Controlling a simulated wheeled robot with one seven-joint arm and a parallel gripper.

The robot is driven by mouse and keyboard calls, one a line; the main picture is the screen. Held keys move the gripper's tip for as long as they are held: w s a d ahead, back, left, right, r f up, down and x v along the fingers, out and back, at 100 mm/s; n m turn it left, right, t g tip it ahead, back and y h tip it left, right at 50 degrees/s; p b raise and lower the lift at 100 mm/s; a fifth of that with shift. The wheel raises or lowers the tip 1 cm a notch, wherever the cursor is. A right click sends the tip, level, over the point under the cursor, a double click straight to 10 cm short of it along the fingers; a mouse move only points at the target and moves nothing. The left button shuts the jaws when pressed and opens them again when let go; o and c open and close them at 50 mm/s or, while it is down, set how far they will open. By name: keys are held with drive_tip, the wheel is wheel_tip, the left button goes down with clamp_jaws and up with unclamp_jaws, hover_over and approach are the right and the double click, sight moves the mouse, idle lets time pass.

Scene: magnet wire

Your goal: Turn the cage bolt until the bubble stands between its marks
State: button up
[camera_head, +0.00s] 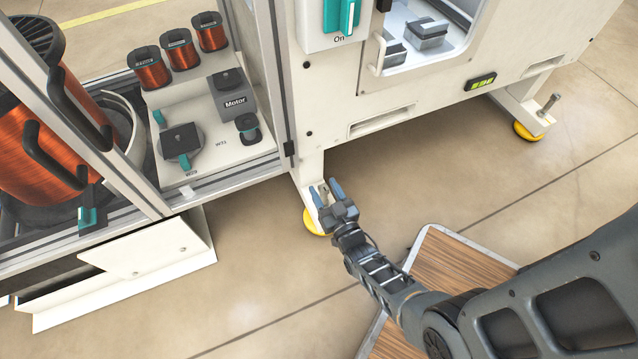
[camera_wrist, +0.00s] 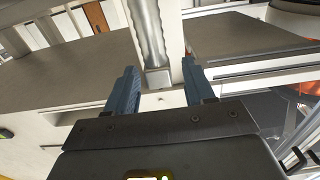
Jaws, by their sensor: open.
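My gripper (camera_head: 325,191) is open at the machine's left front foot. A grey upright bolt stands between its fingers in the head view, partly hidden by them. In the wrist view, a ribbed metal shaft (camera_wrist: 148,35) with a squared end (camera_wrist: 158,78) shows between the two open fingers of my gripper (camera_wrist: 159,72); no contact is visible. A green level window (camera_head: 480,81) in a dark frame sits on the machine front. It is too small to tell where the bubble stands between its marks. Another bolt (camera_head: 549,103) stands on the right foot.
Yellow pads (camera_head: 317,221) lie under the feet. The white machine (camera_head: 420,112) rises behind my gripper. A glazed cabinet frame (camera_head: 283,85) with copper spools (camera_head: 152,68) stands close on the left. A wood-topped platform (camera_head: 452,275) is near my arm.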

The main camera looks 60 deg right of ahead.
drive_tip(key=shift+b+x, duration=0.35)
drive_tip(key=shift+x, duration=1.1)
drive_tip(key=shift+c, duration=0.2)
drive_tip(key=c, duration=0.9)
